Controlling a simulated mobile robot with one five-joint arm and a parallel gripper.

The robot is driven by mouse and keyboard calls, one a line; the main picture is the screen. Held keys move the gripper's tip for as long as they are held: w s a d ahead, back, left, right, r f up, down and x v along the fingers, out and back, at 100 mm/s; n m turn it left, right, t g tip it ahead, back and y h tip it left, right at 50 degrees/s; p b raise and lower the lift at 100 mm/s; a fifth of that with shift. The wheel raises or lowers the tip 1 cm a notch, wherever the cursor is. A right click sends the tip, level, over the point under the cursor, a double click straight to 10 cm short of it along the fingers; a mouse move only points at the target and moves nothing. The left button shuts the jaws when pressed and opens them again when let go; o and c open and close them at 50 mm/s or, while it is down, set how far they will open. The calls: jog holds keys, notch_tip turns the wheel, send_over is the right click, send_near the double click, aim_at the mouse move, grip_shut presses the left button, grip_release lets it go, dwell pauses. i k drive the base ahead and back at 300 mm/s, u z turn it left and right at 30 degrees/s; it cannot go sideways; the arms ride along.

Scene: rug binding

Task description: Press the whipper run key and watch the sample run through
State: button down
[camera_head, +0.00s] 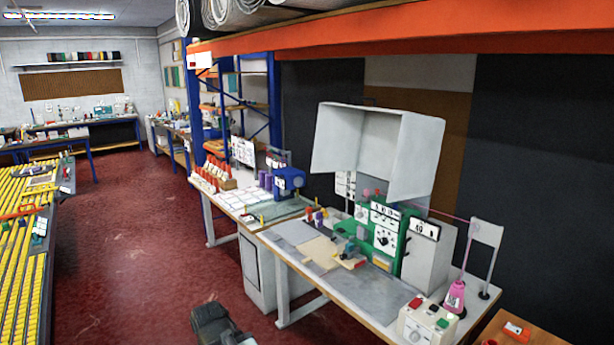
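The green whipper machine (385,238) stands on the right-hand bench, with white dial panels on its front. A cream control box (425,325) sits at the bench's front right corner. A tan sample piece (322,252) lies on the bench left of the machine. A dark part at the bottom edge, likely my gripper (212,322), is over the floor, well left of the control box. Its fingers cannot be made out.
A pink thread cone (455,296) and a thread stand (488,235) are behind the control box. A grey hood (375,150) hangs above the machine. An orange shelf beam (420,40) crosses overhead. Red floor (130,250) is open left of the benches; a yellow-striped table (20,270) borders it.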

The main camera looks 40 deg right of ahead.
aim_at(443, 324)
jog(key=u, duration=0.05)
jog(key=i, duration=3.35)
jog(key=z, duration=2.45)
